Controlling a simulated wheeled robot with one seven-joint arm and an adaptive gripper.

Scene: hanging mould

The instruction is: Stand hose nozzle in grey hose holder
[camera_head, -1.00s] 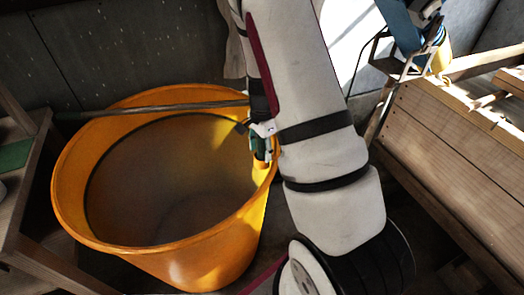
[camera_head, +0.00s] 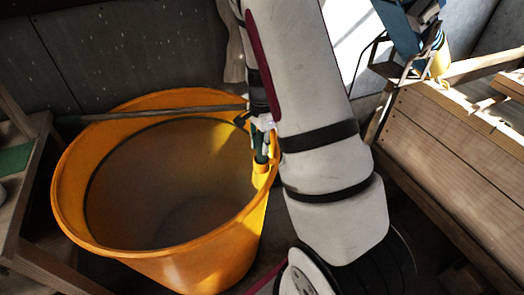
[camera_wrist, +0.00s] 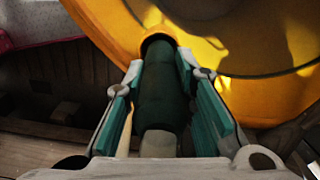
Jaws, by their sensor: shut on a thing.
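My gripper (camera_head: 261,152) is shut on the hose nozzle, beside the right rim of the large orange tub in the head view. In the wrist view, the teal fingers of my gripper (camera_wrist: 160,68) close on both sides of the nozzle's dark green body (camera_wrist: 162,100). The nozzle's yellow-orange end (camera_wrist: 158,38) points away from the wrist; in the head view it shows as a small yellow piece (camera_head: 261,168) below the fingers. It overlaps the tub rim in both views; I cannot tell whether they touch. I cannot make out the grey hose holder in either view.
The orange tub (camera_head: 75,222) stands open, with a long bar (camera_head: 160,109) across its far side. A wooden bench (camera_head: 455,150) is at right, with a blue object (camera_head: 402,25) behind it. A wooden shelf (camera_head: 25,205) is at left. My forearm covers the middle.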

